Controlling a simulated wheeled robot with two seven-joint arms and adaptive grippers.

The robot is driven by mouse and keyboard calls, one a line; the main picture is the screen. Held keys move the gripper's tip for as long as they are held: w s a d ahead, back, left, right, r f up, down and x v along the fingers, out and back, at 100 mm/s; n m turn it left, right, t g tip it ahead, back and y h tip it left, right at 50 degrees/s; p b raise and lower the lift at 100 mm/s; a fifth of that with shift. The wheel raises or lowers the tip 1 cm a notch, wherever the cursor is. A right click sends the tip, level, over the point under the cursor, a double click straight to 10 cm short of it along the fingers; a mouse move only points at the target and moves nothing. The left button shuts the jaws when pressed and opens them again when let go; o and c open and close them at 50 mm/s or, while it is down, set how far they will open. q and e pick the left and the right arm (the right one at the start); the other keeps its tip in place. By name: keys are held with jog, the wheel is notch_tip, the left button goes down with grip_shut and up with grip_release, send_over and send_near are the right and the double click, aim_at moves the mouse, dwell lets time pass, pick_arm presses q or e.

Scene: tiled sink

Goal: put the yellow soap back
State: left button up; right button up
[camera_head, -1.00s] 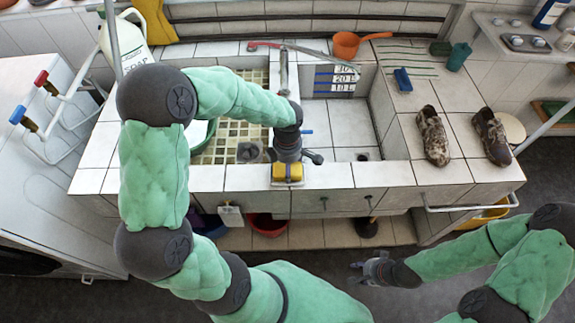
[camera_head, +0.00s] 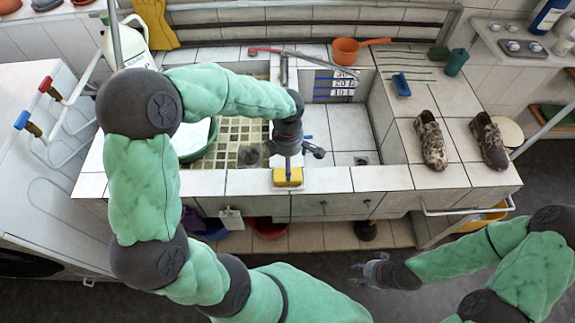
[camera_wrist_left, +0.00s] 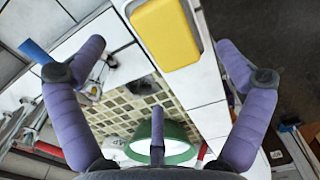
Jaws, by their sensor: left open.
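The yellow soap (camera_head: 288,178) is a rounded block on the tiled front ledge of the sink, near the middle of the head view. It also shows at the top of the left wrist view (camera_wrist_left: 166,34), lying on a pale surface. My left gripper (camera_head: 290,155) is just behind and above the soap in the head view. One finger overlaps the soap's back edge in the head view; contact cannot be told. My right gripper (camera_head: 358,272) is open and empty, low in front of the sink.
A green-rimmed bowl (camera_head: 196,140) stands in the left basin. The right basin (camera_head: 345,131) looks empty. Two camouflage shoes (camera_head: 430,140) stand on the right counter, near a blue brush (camera_head: 402,84). An orange dipper (camera_head: 346,50) lies at the back.

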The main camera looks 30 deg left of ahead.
pick_arm(q)
notch_tip(320, 180, up, 6)
jog(key=p, duration=0.1)
dwell(1.6)
